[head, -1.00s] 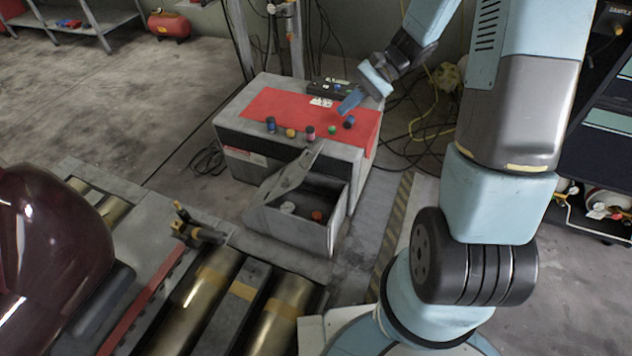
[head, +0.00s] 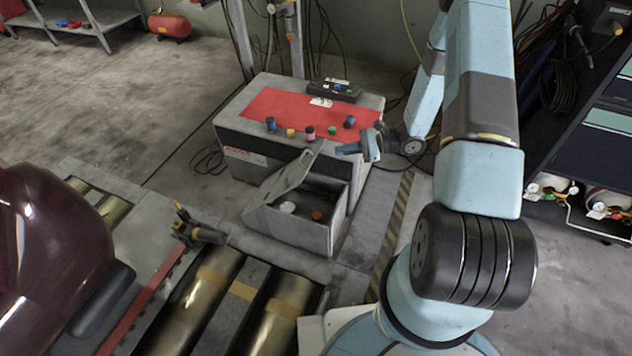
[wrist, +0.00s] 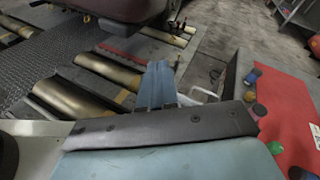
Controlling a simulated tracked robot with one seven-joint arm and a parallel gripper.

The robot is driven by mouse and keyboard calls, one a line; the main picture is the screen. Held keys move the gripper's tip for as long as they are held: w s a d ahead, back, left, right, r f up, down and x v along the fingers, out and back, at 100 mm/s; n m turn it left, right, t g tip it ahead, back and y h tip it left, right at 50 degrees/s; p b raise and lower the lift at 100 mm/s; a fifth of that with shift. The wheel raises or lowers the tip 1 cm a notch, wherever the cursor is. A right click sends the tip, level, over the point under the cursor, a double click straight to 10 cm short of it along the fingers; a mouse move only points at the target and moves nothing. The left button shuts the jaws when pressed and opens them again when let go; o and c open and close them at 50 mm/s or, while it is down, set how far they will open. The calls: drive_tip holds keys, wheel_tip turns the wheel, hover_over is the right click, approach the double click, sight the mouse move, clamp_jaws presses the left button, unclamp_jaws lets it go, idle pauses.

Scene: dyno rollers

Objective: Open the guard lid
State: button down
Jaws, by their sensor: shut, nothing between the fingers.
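The guard lid (head: 287,180) is a grey plate standing tilted up over the left part of a grey box (head: 322,232) in the head view. The box is partly uncovered, with a white button (head: 288,207) and an orange button (head: 317,215) showing inside. My gripper (head: 347,149) points left, its blue fingers shut and empty. Its tips are just right of the lid's raised upper end, and a small gap shows between them in the picture. Depth there is hard to judge. The shut fingers also show in the wrist view (wrist: 156,85).
Behind the box is a grey cabinet with a red top (head: 275,108) carrying several coloured knobs and a black control box (head: 333,91). Metal rollers (head: 208,285) lie in front left, beside a dark red vehicle body (head: 45,250). A dark shelf rack (head: 590,150) stands at right.

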drive_tip(key=s+f+m+t, duration=0.3)
drive_tip(key=f+m+t, duration=0.45)
drive_tip(key=f, duration=1.25)
drive_tip(key=w+a+r, duration=0.1)
drive_tip(key=w+a, duration=0.2)
drive_tip(key=a, duration=0.2)
drive_tip(key=w+a+h, duration=0.1)
drive_tip(key=w+a, duration=0.2)
drive_tip(key=a, duration=0.2)
drive_tip(key=shift+a+r+m+g, duration=0.25)
drive_tip(key=shift+r+m+g, duration=0.1)
drive_tip(key=shift+m, duration=0.1)
